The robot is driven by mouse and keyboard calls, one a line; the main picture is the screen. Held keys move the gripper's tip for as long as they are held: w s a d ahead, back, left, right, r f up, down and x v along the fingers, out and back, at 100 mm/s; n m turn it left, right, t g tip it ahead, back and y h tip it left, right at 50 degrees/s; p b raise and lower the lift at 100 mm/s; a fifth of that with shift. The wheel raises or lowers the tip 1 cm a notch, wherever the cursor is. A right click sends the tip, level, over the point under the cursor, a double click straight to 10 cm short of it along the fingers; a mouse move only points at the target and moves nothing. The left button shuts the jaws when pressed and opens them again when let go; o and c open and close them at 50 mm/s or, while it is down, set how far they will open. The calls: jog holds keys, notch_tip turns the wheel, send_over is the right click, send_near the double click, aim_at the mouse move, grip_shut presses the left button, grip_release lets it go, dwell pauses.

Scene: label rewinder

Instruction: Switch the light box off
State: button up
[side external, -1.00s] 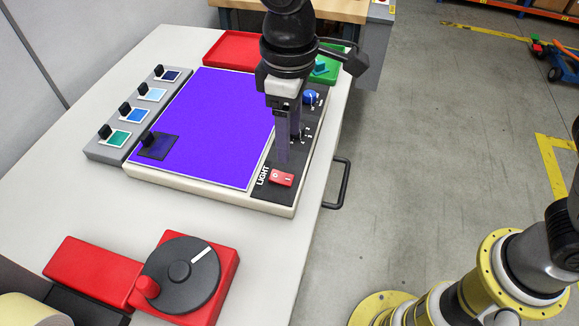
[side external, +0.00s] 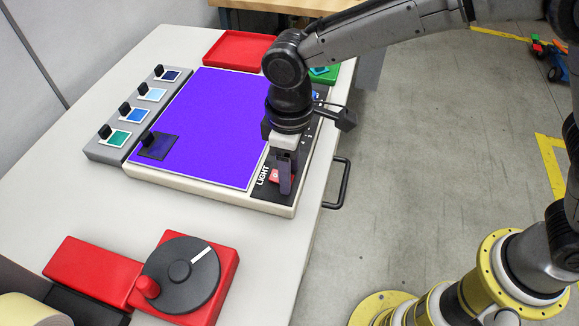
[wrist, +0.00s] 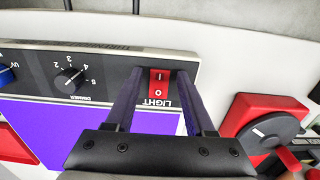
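The light box (side external: 205,120) lies on the table with its panel glowing purple. Its red rocker switch (side external: 273,176) sits beside the word LIGHT at the near end of the dark control strip, partly hidden by my fingers in the side view. In the wrist view the switch (wrist: 159,83), marked I and O, shows whole between my two fingers. My gripper (side external: 286,190) points down over the switch. In the wrist view my gripper (wrist: 160,74) is open with nothing held. I cannot tell whether its tips touch the strip.
The dimmer knob (wrist: 69,80) and blue UV knob (wrist: 6,75) lie along the same strip. A grey rack (side external: 118,118) with several sample tiles stands left of the box. A red crank unit (side external: 182,275) stands at the table's front. A red tray (side external: 238,48) lies behind.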

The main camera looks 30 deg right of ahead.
grip_shut()
jog(key=shift+a, duration=0.1)
jog(key=shift+w+a+r+g+h, duration=0.1)
jog(key=shift+w+a+g+h, duration=0.05)
jog(key=shift+g+h, duration=0.35)
jog(key=shift+w+a+r+g+h, duration=0.1)
jog(key=shift+w+g+h, duration=0.05)
jog(key=shift+g+h, duration=0.35)
jog(key=shift+o, duration=1.2)
grip_release()
jog(key=v, duration=1.3)
jog(key=shift+r, duration=0.35)
